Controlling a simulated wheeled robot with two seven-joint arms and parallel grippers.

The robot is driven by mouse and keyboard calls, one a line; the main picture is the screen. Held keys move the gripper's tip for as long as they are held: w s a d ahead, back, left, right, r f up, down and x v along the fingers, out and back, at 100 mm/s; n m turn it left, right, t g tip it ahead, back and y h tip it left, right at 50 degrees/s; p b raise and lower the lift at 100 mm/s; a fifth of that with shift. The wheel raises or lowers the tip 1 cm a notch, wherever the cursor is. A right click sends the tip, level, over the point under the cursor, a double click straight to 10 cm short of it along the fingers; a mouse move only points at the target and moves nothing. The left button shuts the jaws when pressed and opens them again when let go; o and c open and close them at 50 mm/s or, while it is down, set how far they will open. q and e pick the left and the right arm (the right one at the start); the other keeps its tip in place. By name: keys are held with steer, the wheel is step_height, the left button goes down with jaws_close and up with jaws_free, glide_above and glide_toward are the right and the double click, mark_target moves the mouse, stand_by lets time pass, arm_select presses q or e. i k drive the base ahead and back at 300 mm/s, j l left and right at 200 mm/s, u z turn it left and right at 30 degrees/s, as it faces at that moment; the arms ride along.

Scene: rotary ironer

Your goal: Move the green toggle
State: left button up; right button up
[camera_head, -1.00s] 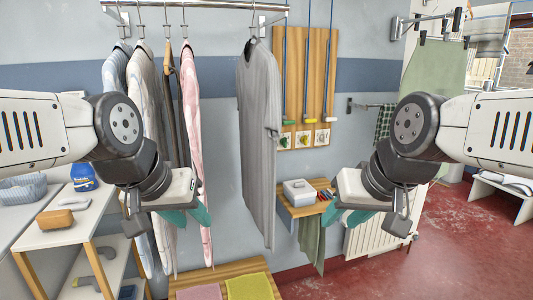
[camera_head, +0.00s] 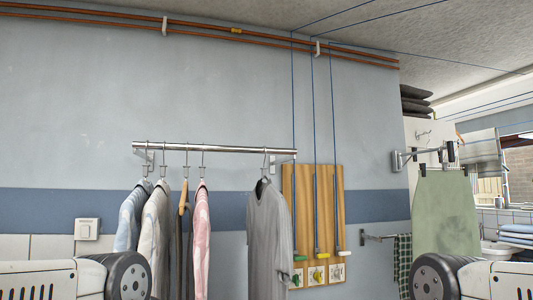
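The green toggle (camera_head: 299,258) hangs at the lower end of the leftmost blue cord, in front of a wooden board (camera_head: 329,210) on the wall. A yellow toggle (camera_head: 322,255) and a white toggle (camera_head: 341,253) hang on the two cords to its right, at about the same height. Small picture cards (camera_head: 316,276) sit on the board below the toggles. Neither of my grippers is in the view; only upper parts of my two arms show at the bottom left and bottom right.
A grey shirt (camera_head: 269,240) hangs from a metal rail (camera_head: 214,149) just left of the board. More clothes hang further left. A towel bar with a checked cloth (camera_head: 403,264) and a green cloth (camera_head: 445,215) are to the right. The blue cords run up past copper pipes (camera_head: 205,27) to the ceiling.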

mark_target(296, 258)
steer(key=i+l+u, duration=0.2)
steer(key=u, duration=0.15)
steer(key=i+l+u, duration=0.15)
steer(key=u, duration=0.2)
steer(key=i+l+u, duration=0.1)
steer(key=l+u, duration=0.25)
